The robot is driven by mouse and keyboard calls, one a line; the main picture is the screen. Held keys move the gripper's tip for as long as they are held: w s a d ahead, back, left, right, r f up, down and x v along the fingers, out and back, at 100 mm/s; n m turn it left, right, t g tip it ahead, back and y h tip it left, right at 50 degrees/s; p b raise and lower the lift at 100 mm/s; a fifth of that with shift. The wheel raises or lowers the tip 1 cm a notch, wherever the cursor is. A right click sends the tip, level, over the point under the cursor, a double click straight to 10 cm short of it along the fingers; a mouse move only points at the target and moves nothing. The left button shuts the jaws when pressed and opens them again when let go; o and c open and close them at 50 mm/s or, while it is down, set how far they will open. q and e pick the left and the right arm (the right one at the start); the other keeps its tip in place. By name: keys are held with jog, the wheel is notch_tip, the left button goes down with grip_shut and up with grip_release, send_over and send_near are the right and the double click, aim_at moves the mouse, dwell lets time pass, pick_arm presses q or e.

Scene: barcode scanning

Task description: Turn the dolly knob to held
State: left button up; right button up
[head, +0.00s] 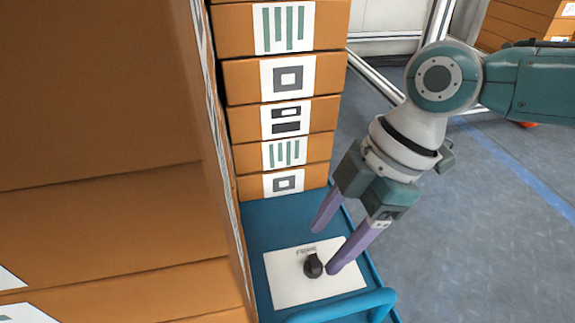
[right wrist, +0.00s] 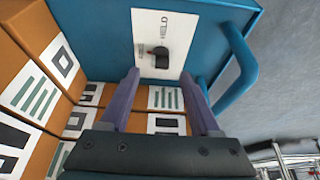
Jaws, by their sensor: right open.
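The dark dolly knob (head: 313,266) sits on a white plate (head: 286,290) on the blue dolly (head: 268,222). In the right wrist view the knob (right wrist: 160,59) shows a red mark, and the word HELD is printed on the plate (right wrist: 148,35). My right gripper (head: 324,249) is open and empty, its two purple fingers pointing down at the plate. In the head view one fingertip is close beside the knob at its right; I cannot tell whether they touch. In the right wrist view the knob lies ahead of the gap between the fingertips (right wrist: 159,74). My left gripper is out of view.
Several labelled cardboard boxes (head: 290,113) are stacked on the dolly behind the plate. A large box stack (head: 105,110) fills the left. A blue handle (head: 345,307) rises at the dolly's front edge. Open grey floor (head: 460,230) lies to the right.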

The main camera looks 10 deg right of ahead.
aim_at(315, 259)
jog(key=b+x, duration=0.2)
jog(key=x, duration=0.1)
jog(key=shift+a+f, duration=0.1)
jog(key=shift+f, duration=0.2)
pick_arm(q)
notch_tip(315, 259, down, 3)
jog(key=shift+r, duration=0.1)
pick_arm(e)
grip_shut()
